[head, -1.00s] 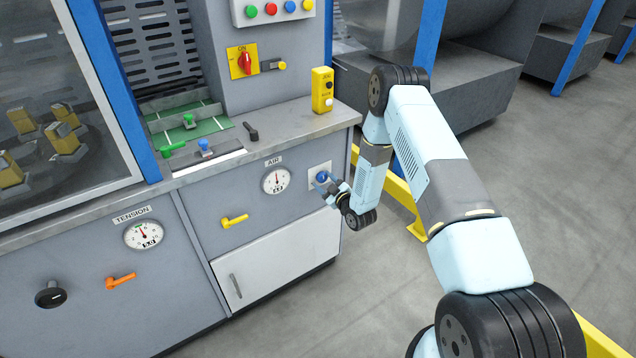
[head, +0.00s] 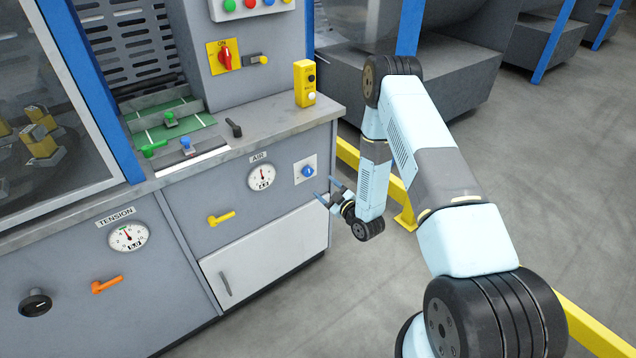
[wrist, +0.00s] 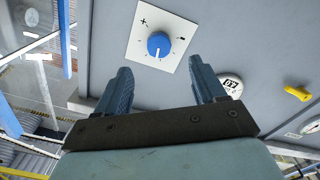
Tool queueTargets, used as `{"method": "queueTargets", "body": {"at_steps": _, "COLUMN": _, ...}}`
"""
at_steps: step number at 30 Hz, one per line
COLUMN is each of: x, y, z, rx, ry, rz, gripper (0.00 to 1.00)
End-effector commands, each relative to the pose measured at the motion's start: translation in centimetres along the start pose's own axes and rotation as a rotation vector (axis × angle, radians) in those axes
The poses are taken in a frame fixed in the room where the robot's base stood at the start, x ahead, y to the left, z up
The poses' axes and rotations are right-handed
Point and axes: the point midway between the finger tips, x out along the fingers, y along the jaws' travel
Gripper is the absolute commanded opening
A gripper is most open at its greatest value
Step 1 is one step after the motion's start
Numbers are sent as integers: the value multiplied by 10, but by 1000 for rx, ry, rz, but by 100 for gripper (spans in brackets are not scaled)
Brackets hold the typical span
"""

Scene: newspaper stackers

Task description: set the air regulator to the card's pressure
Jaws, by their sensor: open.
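The air regulator is a blue knob (head: 308,172) on a white square plate (head: 305,169) on the grey cabinet front. In the wrist view the knob (wrist: 158,44) carries a white pointer line, with plus and minus marks on its plate. The AIR gauge (head: 262,177) is left of the knob; its needle stands near upright, and its digits are too small to read surely. My gripper (head: 325,190) is open and empty, just in front of and below the knob, apart from it. Its fingers (wrist: 164,88) frame the knob from below in the wrist view. I cannot make out a card.
A yellow lever (head: 221,218) sits left below the gauge. A white door (head: 262,258) is beneath. The TENSION gauge (head: 129,236), orange lever (head: 106,285) and black knob (head: 36,303) are further left. A yellow button box (head: 305,83) stands on the counter; a yellow rail (head: 404,215) runs behind my arm.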

Motion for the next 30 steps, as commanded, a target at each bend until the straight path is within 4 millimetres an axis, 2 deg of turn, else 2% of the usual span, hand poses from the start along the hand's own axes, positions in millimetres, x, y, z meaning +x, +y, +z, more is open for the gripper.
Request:
{"method": "queueTargets", "body": {"at_steps": 3, "x": -20, "y": -1, "z": 0, "rx": 3, "ry": -2, "rz": -1, "gripper": 70}}
{"method": "queueTargets", "body": {"at_steps": 10, "x": -41, "y": -1, "z": 1, "rx": 1, "ry": -1, "rz": -1, "gripper": 70}}
{"method": "queueTargets", "body": {"at_steps": 26, "x": -44, "y": -1, "z": 0, "rx": 1, "ry": 0, "rz": -1, "gripper": 70}}
{"method": "queueTargets", "body": {"at_steps": 30, "x": -40, "y": 5, "z": -3, "rx": -3, "ry": -7, "rz": -3, "gripper": 70}}
